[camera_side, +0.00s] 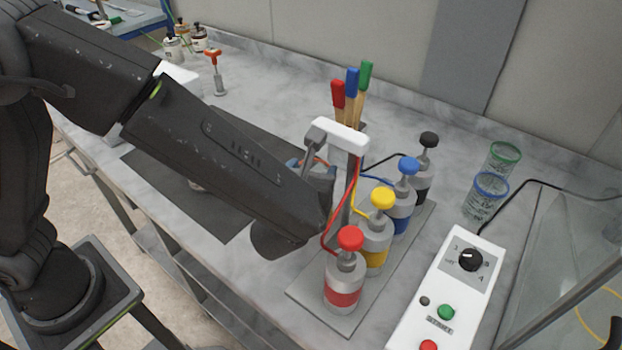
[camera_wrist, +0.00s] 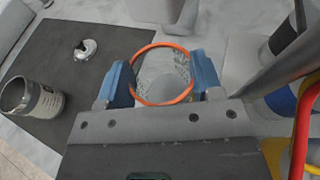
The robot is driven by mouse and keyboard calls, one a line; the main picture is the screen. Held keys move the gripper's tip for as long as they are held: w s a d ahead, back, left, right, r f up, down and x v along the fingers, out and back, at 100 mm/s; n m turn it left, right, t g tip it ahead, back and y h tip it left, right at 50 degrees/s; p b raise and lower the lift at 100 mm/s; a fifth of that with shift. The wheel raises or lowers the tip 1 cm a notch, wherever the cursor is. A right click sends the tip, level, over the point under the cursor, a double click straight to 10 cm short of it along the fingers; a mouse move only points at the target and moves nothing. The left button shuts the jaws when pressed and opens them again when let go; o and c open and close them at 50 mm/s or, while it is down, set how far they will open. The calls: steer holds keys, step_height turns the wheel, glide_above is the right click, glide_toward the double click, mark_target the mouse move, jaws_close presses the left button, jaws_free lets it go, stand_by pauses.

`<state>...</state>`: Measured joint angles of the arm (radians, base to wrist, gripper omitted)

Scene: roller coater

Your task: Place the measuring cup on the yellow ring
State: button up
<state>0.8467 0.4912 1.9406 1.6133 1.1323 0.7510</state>
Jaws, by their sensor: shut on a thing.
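My gripper (camera_wrist: 162,80) has its two blue fingers on opposite sides of a clear measuring cup (camera_wrist: 165,62) with an orange rim, and is shut on it. I look down into the cup's open top in the wrist view. In the side view my gripper (camera_side: 314,172) is mostly hidden behind my forearm, beside the bottle stand, and only a bit of the orange rim shows. A yellow curved line (camera_side: 600,318) shows behind the glass at the lower right; I cannot tell whether it is the yellow ring. No other yellow ring is clear.
Several pump bottles (camera_side: 376,240) stand on a grey plate (camera_side: 312,290) with tubes. Clear cups with green (camera_side: 503,158) and blue (camera_side: 486,195) rims stand right. A control box (camera_side: 455,290) is in front. A metal can (camera_wrist: 38,98) and small metal part (camera_wrist: 86,48) are on the dark mat (camera_wrist: 60,60).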

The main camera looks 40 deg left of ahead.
steer(key=shift+f, duration=1.1)
steer(key=shift+f, duration=0.1)
steer(key=o, duration=1.2)
